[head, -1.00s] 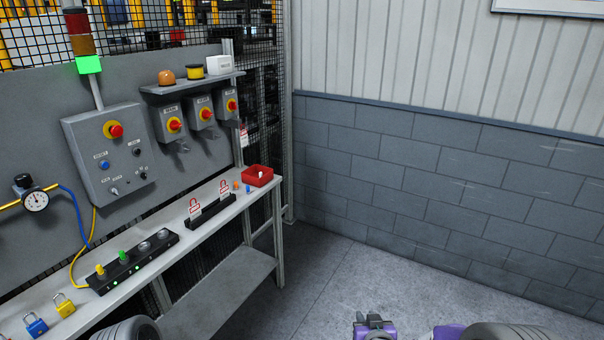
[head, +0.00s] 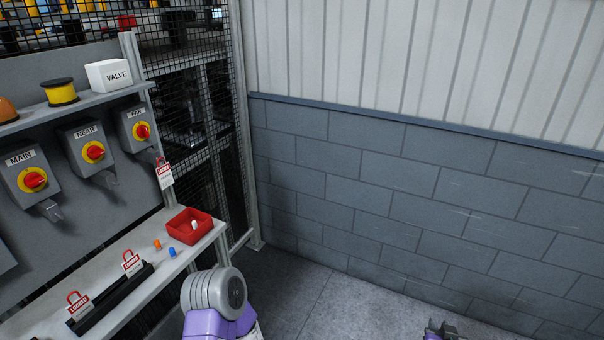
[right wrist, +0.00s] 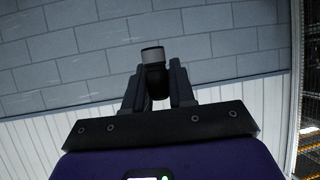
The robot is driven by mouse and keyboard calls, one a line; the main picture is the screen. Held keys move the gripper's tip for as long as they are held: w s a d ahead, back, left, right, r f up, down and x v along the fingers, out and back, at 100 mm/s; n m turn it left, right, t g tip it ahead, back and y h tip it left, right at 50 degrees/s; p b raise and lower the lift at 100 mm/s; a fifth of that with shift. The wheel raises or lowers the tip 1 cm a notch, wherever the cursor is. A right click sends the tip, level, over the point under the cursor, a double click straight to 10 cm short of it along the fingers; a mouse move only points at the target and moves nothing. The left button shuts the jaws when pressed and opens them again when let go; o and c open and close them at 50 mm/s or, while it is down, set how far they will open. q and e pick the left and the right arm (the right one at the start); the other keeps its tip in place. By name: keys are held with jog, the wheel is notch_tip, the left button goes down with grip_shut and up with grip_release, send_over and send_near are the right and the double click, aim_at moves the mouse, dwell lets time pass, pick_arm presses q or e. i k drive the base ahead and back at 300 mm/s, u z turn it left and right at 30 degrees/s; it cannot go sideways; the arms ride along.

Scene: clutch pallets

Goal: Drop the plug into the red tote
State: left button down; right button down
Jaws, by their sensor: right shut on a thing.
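The red tote (head: 178,238) sits at the right end of the grey bench. A small white piece stands inside it. My right gripper (head: 440,327) shows at the bottom edge of the head view, far right of the tote and over the floor. In the right wrist view the right gripper (right wrist: 156,88) is shut on a dark cylindrical plug (right wrist: 154,67) with a light grey band near its end. The plug's lower part is hidden between the fingers. My left gripper is not in view.
An orange piece (head: 157,244) and a blue piece (head: 172,252) lie on the bench (head: 110,263) beside the tote. A black rack (head: 112,298) holds red-and-white tags. Switch boxes and a shelf are above. One of my arm links is near the bench end. Floor at right is clear.

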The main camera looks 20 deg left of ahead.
aim_at(190, 226)
jog(key=u, duration=0.4)
jog(key=i, duration=1.4)
jog(key=u, duration=1.7)
jog(key=i, duration=0.7)
jog(key=u, duration=0.55)
